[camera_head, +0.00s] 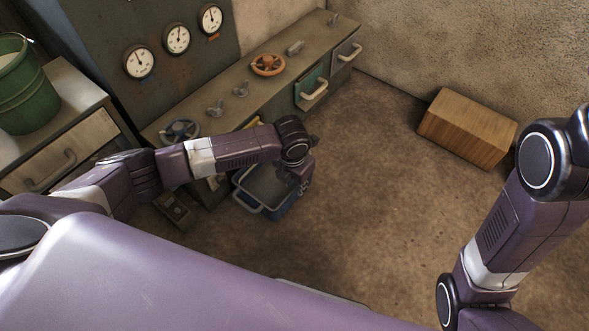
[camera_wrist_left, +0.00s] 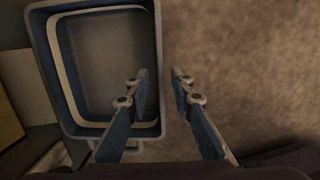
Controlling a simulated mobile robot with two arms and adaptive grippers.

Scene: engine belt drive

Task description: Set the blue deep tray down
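The blue deep tray (camera_head: 272,211) is beside the front of the workbench, low near the floor. It looks empty, and my left arm hides part of it in the head view. In the left wrist view the tray (camera_wrist_left: 50,75) fills the left side, with a pale band around its inside. My left gripper (camera_wrist_left: 160,76) is open, one finger over the tray's inside and the other beyond its right wall, with gaps visible on both sides of that wall. In the head view the left gripper (camera_head: 303,187) is at the tray's right edge. My right gripper is out of view.
A long workbench (camera_head: 225,100) with handwheels, levers and drawers runs along the wall, below a gauge panel (camera_head: 160,75). A green bucket (camera_head: 22,95) stands on the left cabinet. A wooden box (camera_head: 467,128) lies at the right wall. The middle floor is clear.

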